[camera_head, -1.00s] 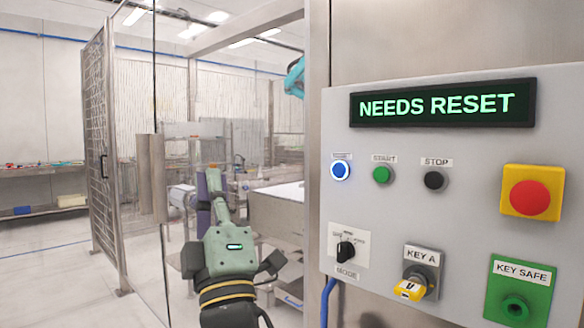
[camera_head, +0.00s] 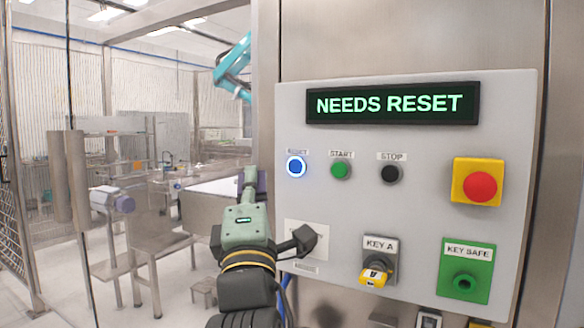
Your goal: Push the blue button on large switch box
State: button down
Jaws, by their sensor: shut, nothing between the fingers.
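The large switch box (camera_head: 410,135) is a grey panel on a steel cabinet at the right. Its display (camera_head: 392,104) reads NEEDS RESET in green letters. The blue button (camera_head: 296,167), lit with a white ring and labelled RESET, is at the panel's upper left. My gripper (camera_head: 250,178) points away from me, to the left of and slightly below the blue button. It looks shut and holds nothing. It appears apart from the button, though the depth gap is hard to judge.
A green START button (camera_head: 341,169) and a black STOP button (camera_head: 390,173) sit right of the blue one. A red emergency stop (camera_head: 480,187), a key switch (camera_head: 377,265) and a green key safe (camera_head: 466,271) are further right and lower. Steel tables and fencing stand left.

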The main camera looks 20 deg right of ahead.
jog(key=shift+w+d, duration=0.9)
jog(key=shift+d, duration=0.25)
jog(key=shift+w+d, duration=0.9)
jog(key=shift+d, duration=0.2)
jog(key=shift+w+d, duration=0.9)
jog(key=shift+d, duration=0.25)
jog(key=shift+w+d, duration=0.25)
jog(key=shift+d, duration=0.1)
jog(key=shift+w+d, duration=0.25)
jog(key=shift+s+a, duration=0.5)
jog(key=shift+a, duration=0.1)
jog(key=shift+s+a, duration=0.8)
jog(key=shift+a, duration=0.2)
jog(key=shift+s+a, duration=0.75)
jog(key=shift+a, duration=0.25)
